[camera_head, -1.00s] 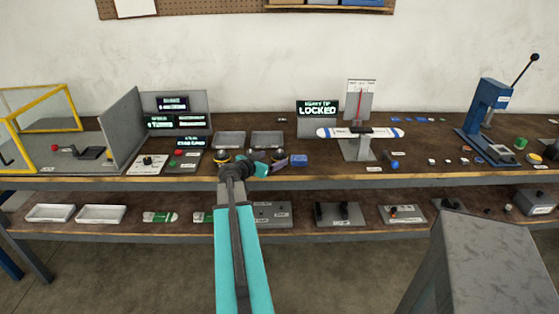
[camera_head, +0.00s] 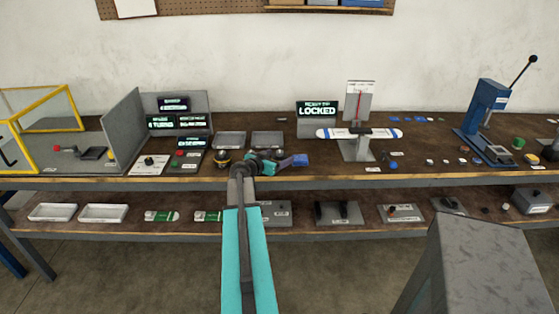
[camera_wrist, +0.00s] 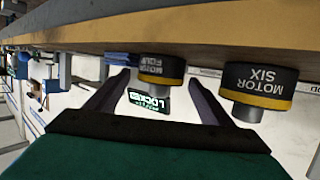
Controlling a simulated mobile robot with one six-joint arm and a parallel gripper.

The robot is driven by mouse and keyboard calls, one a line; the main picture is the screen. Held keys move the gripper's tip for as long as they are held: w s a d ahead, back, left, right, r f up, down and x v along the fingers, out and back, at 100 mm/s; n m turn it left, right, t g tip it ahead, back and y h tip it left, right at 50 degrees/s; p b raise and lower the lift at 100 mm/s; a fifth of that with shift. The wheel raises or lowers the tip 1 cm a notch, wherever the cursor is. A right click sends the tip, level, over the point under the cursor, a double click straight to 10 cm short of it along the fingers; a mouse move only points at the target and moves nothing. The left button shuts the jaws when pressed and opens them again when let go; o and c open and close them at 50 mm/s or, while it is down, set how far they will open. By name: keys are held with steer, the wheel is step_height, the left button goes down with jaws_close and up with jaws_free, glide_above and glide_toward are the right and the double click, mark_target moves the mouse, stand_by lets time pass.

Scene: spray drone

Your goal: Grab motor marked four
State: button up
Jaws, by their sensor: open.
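The motor marked four (camera_wrist: 162,70) is a black cylinder with a yellow band and shows upside down in the wrist view. It appears between the tips of my open gripper (camera_wrist: 160,80), whose dark fingers lie to either side of it in the picture; I cannot tell how deep it sits. A like motor marked six (camera_wrist: 258,88) is to the right, outside the fingers. In the head view my gripper (camera_head: 280,161) is at the bench's front edge and largely hides motor four. A black and yellow motor (camera_head: 222,157), seemingly motor six, stands left of it.
A blue block (camera_head: 300,160) lies just right of my gripper. Two grey trays (camera_head: 231,133) are behind. A lit screen reading LOCKED (camera_head: 318,109) and a stand with a white and blue bar (camera_head: 345,133) are to the right on the bench (camera_head: 330,177).

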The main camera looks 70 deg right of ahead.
stand_by(0.3)
steer(key=c, duration=1.6)
steer(key=shift+r, duration=0.15)
steer(key=shift+r+b, duration=0.6)
steer(key=shift+r, duration=0.55)
steer(key=s+a, duration=0.1)
steer(key=a, duration=0.2)
steer(key=s+a+r+b, duration=0.1)
steer(key=a, duration=0.3)
steer(key=a+r, duration=0.1)
steer(key=a, duration=0.2)
steer(key=shift+s+a+r, duration=0.1)
steer(key=shift+s+a, duration=0.3)
steer(key=shift+a, duration=0.1)
